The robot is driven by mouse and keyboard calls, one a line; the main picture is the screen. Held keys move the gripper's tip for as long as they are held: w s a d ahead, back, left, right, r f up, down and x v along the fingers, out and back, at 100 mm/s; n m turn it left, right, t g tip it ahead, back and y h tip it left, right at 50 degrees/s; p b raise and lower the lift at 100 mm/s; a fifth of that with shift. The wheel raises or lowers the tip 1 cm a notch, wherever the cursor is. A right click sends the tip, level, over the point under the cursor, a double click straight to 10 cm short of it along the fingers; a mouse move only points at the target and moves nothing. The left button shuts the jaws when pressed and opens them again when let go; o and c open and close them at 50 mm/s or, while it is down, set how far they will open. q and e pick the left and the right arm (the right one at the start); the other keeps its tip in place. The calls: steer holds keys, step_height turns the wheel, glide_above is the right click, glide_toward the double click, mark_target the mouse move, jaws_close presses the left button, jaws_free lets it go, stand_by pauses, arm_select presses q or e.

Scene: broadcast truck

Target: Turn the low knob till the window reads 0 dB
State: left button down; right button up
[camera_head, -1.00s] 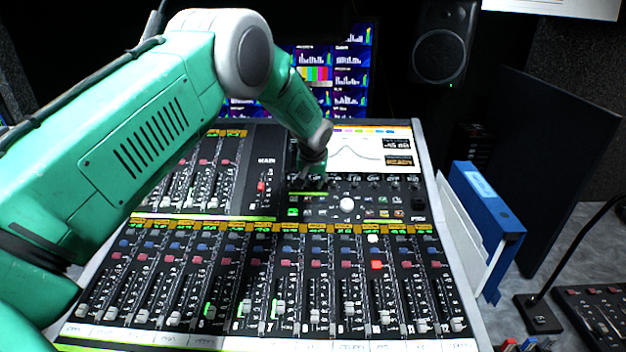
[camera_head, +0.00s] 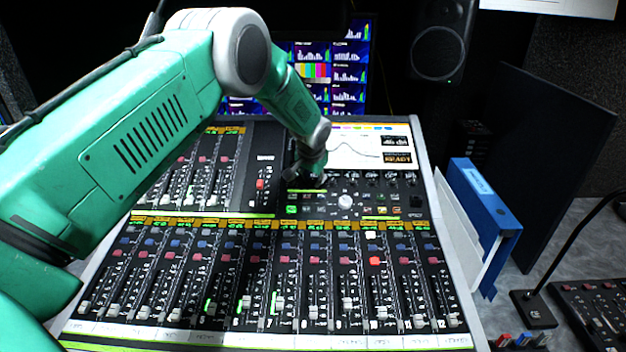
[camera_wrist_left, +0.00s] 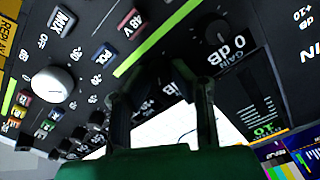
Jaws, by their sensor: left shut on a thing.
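My left gripper (camera_head: 306,178) reaches down to the upper middle of the mixing console (camera_head: 421,160), at the row of small knobs below the bright screen. In the left wrist view its two dark fingers (camera_wrist_left: 163,92) are shut on a dark knob, which the fingers and shadow mostly hide. I cannot read that knob's own label. The window (camera_head: 396,157) at the screen's right side shows white text above orange text that looks like "READY"; the white reading is too small to make out.
A large white knob (camera_head: 345,202) sits right of the gripper, and it also shows in the left wrist view (camera_wrist_left: 52,84). Rows of faders fill the console's front. Blue binders (camera_head: 488,205), a dark panel and a gooseneck microphone stand on the right.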

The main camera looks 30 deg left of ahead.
arm_select(q)
steer(key=shift+s+f, duration=0.4)
steer(key=shift+f, duration=0.05)
steer(key=c, duration=1.4)
jaws_free()
steer(key=shift+r, duration=0.1)
steer(key=shift+c, duration=0.2)
steer(key=shift+w+d+r, duration=0.1)
steer(key=shift+r, duration=0.3)
steer(key=v, duration=1.1)
steer(key=shift+r, duration=0.25)
